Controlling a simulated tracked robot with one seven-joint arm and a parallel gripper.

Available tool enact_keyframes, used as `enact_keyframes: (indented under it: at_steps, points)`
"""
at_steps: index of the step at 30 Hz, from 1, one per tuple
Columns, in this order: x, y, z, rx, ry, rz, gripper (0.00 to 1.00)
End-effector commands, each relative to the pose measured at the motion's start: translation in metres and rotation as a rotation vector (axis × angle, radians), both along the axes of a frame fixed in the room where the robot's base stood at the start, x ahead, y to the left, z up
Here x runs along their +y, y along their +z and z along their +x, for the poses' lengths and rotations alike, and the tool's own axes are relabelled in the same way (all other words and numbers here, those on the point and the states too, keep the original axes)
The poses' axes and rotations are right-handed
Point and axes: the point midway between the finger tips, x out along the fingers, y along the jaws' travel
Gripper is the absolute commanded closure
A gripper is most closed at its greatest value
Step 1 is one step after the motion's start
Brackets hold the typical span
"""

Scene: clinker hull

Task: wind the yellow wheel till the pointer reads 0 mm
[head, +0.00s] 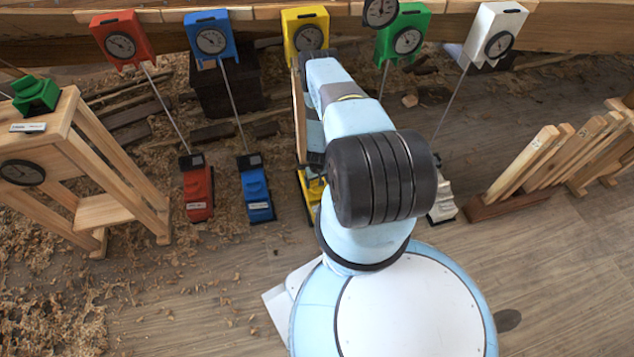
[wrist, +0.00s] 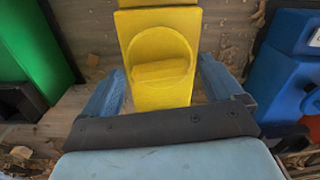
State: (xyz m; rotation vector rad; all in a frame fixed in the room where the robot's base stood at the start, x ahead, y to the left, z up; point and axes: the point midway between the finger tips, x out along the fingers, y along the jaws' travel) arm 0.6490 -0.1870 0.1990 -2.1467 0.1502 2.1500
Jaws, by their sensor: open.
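The yellow wheel (wrist: 160,55) is a round disc with a raised bar across it, in the middle of the wrist view, on a yellow body (wrist: 160,18). My gripper (wrist: 162,68) is open, one blue finger on each side of the wheel, with gaps showing; it is not shut on it. In the head view the yellow dial box (head: 304,22) is on the plank at the top centre, its round dial (head: 310,37) facing me. The pointer's reading is too small to make out. A yellow base (head: 312,188) is partly hidden behind my arm, which also hides the gripper.
Red (head: 121,40), blue (head: 211,36), green (head: 404,35) and white (head: 494,33) dial boxes flank the yellow one, with rods to floor units. A green body (wrist: 38,45) and blue body (wrist: 290,60) flank my gripper. A wooden stand (head: 90,150) is left, a slatted rack (head: 540,165) right.

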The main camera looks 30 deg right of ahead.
Motion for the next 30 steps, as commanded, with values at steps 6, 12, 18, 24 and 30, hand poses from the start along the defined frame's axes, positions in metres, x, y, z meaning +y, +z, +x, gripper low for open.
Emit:
enact_keyframes:
  at_steps: [6,12,18,24,30]
  points:
    - [-0.0004,-0.005,0.0007,-0.001,0.0,-0.001,0.06]
    - [-0.0004,-0.0049,0.0005,-0.001,0.0,-0.001,0.07]
    - [-0.0004,-0.0049,0.0004,-0.001,0.0,-0.001,0.27]
    - [-0.0003,-0.0048,0.0005,-0.001,0.0,0.0,0.46]
    - [0.0,-0.0048,0.0005,-0.001,0.0,0.0,0.62]
